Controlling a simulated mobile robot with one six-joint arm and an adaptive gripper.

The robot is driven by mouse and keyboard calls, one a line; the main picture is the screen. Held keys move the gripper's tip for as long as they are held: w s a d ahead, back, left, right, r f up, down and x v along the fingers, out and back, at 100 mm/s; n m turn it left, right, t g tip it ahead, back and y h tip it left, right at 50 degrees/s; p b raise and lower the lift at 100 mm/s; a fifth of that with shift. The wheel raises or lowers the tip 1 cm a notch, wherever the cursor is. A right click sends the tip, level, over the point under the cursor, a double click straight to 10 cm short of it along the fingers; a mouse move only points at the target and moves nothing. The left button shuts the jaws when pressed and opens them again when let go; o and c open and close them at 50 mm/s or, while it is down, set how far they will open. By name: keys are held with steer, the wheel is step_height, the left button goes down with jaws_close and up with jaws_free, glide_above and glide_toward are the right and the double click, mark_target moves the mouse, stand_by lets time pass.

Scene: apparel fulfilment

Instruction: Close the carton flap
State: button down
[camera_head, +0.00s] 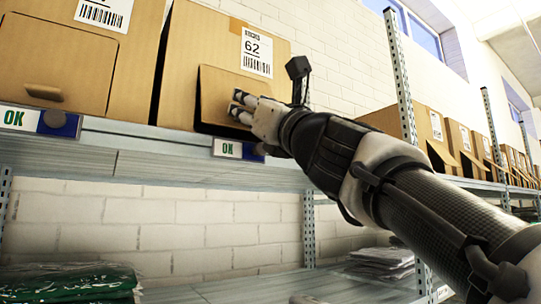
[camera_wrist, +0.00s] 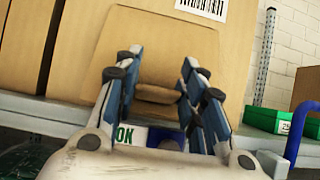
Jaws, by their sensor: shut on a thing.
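The brown carton marked 62 (camera_head: 214,40) stands on a shelf. Its front flap (camera_head: 222,92) hangs slightly out from the carton, with a dark gap along its left and lower edges. In the wrist view the flap (camera_wrist: 150,45) fills the middle, with a raised tab (camera_wrist: 157,94) near its lower edge. My gripper (camera_head: 240,106) is at the right part of the flap. In the wrist view my gripper (camera_wrist: 163,62) has its fingers on both sides of the tab and is shut on the flap. The exact contact is hard to see.
Another carton (camera_head: 62,60) with a closed flap stands close on the left. The shelf edge (camera_head: 130,128) with OK labels runs below. More cartons (camera_head: 462,140) line the shelf at right. A green box (camera_wrist: 264,119) shows right of the gripper. Folded bags (camera_head: 70,284) lie lower.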

steer(key=shift+w+a+f+b, duration=0.15)
steer(key=shift+w+a+f, duration=0.2)
steer(key=shift+w+f, duration=0.25)
steer(key=shift+w+a+f+b, duration=0.15)
steer(key=shift+w+a+f, duration=0.15)
steer(key=shift+w+f, duration=0.25)
steer(key=c, duration=1.5)
jaws_free()
steer(key=shift+o, duration=1.4)
steer(key=shift+w+a, duration=0.2)
steer(key=shift+a, duration=0.1)
steer(key=shift+o, duration=0.7)
steer(key=shift+s+r, duration=0.1)
steer(key=shift+o, duration=0.4)
steer(key=shift+s+d+r, duration=0.15)
